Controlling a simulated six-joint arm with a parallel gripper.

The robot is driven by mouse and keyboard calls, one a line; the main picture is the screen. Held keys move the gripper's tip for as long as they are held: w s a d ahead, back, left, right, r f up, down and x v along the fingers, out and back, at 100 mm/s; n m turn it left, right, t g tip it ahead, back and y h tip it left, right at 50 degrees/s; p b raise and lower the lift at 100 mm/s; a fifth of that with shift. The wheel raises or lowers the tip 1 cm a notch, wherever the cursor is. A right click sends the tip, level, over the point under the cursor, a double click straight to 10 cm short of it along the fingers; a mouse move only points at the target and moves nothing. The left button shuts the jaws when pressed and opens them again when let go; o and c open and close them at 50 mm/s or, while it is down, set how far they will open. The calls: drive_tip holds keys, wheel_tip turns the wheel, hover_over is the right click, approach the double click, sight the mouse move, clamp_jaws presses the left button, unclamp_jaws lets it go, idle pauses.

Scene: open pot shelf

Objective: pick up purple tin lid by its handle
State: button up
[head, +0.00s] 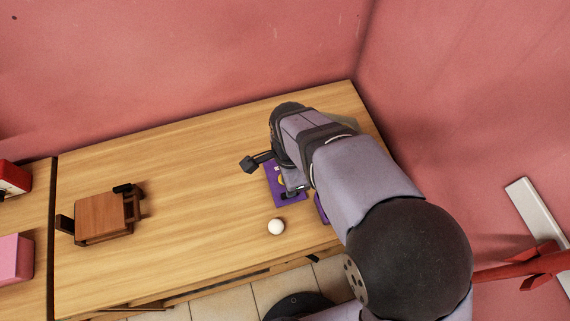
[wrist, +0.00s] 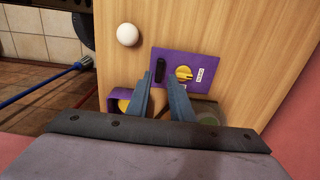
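The purple tin lid (wrist: 205,64) lies flat on the wooden top, with a black bar handle (wrist: 160,70), a yellow round mark and a white label. In the head view the lid (head: 271,174) is partly covered by my arm. My gripper (wrist: 160,83) is open, its two fingers spread on either side of the handle's line, with the tips close to the handle. I cannot tell whether they touch it. A purple tin (wrist: 117,97) with something yellow in it shows beside the left finger; in the head view (head: 321,208) it is mostly hidden by my arm.
A white ball (wrist: 127,35) sits near the lid; it also shows in the head view (head: 276,227). A greyish round object (wrist: 207,117) is partly hidden near the right finger. A brown wooden box (head: 103,217) stands at left; the wood between is clear.

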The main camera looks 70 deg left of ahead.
drive_tip(key=shift+w+d+f+p, duration=0.1)
drive_tip(key=shift+f+p, duration=1.2)
drive_tip(key=shift+f, duration=1.25)
drive_tip(key=shift+c, duration=0.3)
clamp_jaws()
